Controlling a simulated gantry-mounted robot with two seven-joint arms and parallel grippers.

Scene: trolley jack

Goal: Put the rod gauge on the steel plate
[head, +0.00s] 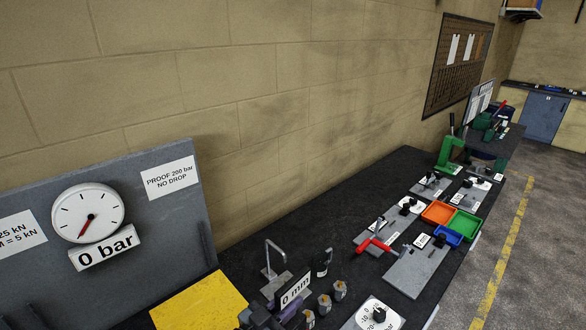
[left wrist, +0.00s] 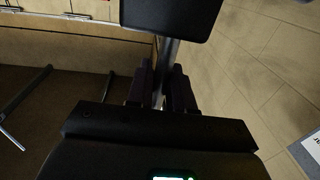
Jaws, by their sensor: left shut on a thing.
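The rod gauge, with a "0 mm" readout (head: 294,288), is at the bottom middle of the head view. My left gripper (head: 283,311) is just below the readout, partly cut off by the frame's lower edge. In the left wrist view, the dark fingers of my left gripper (left wrist: 161,90) are shut on the gauge's grey rod (left wrist: 169,65); the dark back of its head (left wrist: 172,15) is above. A flat grey plate (head: 416,271) lies on the bench to the right; I cannot tell for certain that it is the steel plate. My right gripper is out of view.
A yellow plate (head: 198,304) lies left of my gripper. A bent-rod stand (head: 272,262) stands behind it, and several knobs (head: 324,303) are to its right. A gauge board (head: 150,225) stands at the left. Orange, green and blue trays (head: 438,212) sit farther right. Dark bench between is partly clear.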

